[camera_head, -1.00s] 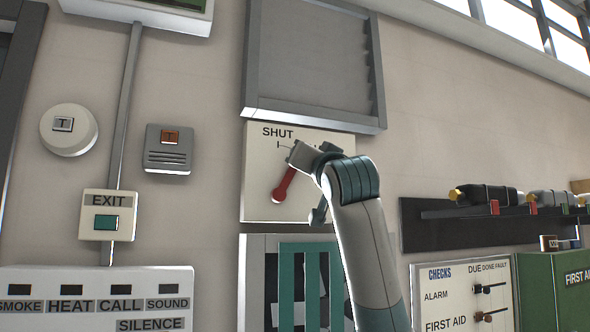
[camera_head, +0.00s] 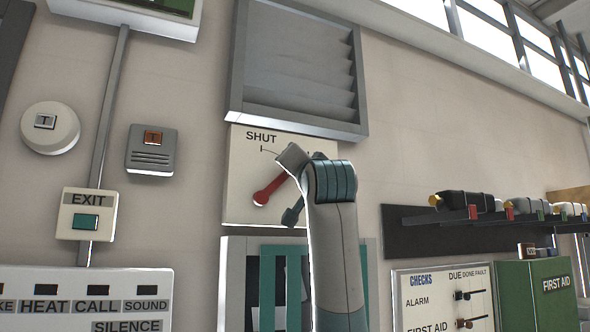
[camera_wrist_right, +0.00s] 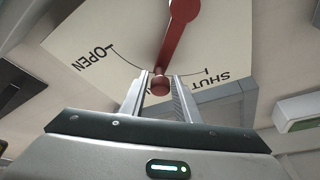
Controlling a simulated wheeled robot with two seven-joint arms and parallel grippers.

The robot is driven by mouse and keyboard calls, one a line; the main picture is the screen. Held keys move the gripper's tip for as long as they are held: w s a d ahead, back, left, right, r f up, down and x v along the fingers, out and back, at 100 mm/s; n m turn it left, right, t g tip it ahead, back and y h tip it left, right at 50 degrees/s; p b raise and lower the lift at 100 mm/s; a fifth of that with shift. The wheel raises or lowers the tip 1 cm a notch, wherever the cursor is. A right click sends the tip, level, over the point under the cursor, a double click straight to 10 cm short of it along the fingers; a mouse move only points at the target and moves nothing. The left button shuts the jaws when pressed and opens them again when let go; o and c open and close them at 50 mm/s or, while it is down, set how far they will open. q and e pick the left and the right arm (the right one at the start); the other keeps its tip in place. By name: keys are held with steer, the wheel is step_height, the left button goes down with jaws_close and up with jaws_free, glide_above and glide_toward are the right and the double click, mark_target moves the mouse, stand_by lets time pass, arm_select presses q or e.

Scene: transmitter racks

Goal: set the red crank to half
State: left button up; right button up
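The red crank (camera_head: 269,190) is on a cream panel (camera_head: 240,180) marked SHUT. In the head view it slants up to the right, its outer end hidden behind my right gripper (camera_head: 292,158). In the right wrist view the red crank (camera_wrist_right: 178,30) ends in a round knob about midway along the arc between OPEN and SHUT. The fingers of my right gripper (camera_wrist_right: 162,84) stand on either side of the knob, with small gaps showing. A label behind the knob is mostly covered. My left gripper is not in view.
A grey louvred vent (camera_head: 297,75) is above the panel, and a teal-barred box (camera_head: 237,285) is below it. A dark rack (camera_head: 410,234) with several bottles juts out at right. A checks board (camera_head: 420,285) and green first aid box (camera_head: 540,295) are below the rack.

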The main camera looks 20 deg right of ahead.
steer(key=shift+o, duration=0.5)
steer(key=shift+s, duration=0.1)
arm_select(q)
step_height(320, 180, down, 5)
steer(key=b, duration=0.5)
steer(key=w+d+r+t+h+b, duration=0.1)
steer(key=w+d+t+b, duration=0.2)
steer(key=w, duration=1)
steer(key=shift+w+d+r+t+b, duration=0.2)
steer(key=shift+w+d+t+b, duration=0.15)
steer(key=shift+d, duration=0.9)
arm_select(e)
steer(key=v, duration=1.7)
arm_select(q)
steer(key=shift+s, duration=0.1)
arm_select(e)
steer(key=shift+f, duration=0.15)
